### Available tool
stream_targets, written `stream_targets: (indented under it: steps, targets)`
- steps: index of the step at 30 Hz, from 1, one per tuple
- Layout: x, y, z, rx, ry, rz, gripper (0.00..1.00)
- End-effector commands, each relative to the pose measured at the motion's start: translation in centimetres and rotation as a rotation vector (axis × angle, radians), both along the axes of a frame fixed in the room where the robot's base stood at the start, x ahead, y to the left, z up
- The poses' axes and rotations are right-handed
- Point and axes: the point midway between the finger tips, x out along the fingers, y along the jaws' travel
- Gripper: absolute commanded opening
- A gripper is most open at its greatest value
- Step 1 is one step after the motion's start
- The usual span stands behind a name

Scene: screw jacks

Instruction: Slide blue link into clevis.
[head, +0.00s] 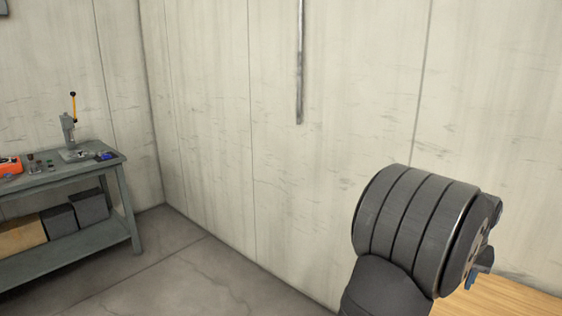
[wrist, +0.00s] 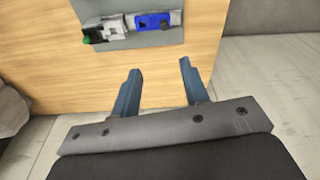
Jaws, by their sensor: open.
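The plate rests on a wooden tabletop (wrist: 60,45), whose corner also shows in the head view (head: 510,301). A grey bench (head: 125,172) with a small press (head: 69,133) and small parts stands far left by the wall. Bare wood surrounds the plate's near side.

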Motion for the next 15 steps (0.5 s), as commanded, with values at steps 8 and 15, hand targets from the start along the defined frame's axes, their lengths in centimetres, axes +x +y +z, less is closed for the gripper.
stream_targets:
  steps: [8, 15]
  targets:
    - [-2.2, 1.5, 2.2, -0.045, -0.061, -0.05, 0.41]
    - [-4.0, 2.8, 3.8, -0.086, -0.111, -0.091, 0.41]
